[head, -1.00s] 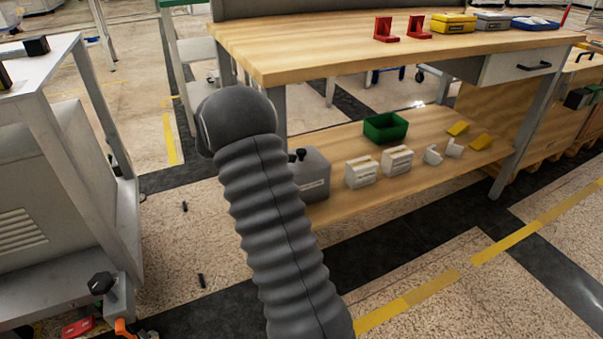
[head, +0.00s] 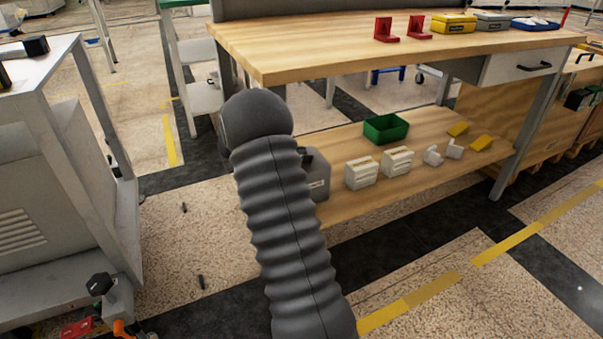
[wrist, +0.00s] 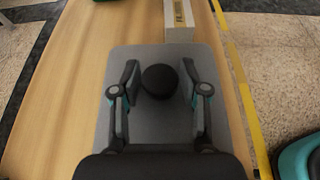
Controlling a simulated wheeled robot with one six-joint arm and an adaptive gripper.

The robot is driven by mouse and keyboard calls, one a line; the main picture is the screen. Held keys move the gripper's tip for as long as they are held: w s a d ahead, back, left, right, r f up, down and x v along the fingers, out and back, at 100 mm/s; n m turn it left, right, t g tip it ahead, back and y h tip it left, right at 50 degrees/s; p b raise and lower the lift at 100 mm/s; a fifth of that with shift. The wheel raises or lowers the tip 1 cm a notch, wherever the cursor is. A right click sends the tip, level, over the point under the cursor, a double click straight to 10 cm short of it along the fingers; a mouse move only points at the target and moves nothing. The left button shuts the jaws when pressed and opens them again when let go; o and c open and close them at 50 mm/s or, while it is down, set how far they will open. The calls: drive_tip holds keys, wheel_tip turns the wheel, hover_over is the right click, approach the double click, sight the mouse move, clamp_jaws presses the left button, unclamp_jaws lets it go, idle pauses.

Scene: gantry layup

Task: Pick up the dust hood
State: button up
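The dust hood, a grey box (head: 319,182) with a black knob on top, stands on the lower shelf of the workbench. In the head view my grey ribbed arm hides its left part and the knob. The wrist view looks down on its flat grey top (wrist: 150,55) and the round black knob (wrist: 160,81). My gripper (wrist: 160,70) is open, with one finger on each side of the knob. The gripper's height over the top is hard to tell.
On the same wooden shelf (head: 350,206), white boxes (head: 361,173), a green bin (head: 386,128) and small white and yellow parts stand to the right. The bench top (head: 300,55) overhangs the shelf. A grey machine frame (head: 105,180) stands at left.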

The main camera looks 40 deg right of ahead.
clamp_jaws()
drive_tip(key=shift+r, duration=0.1)
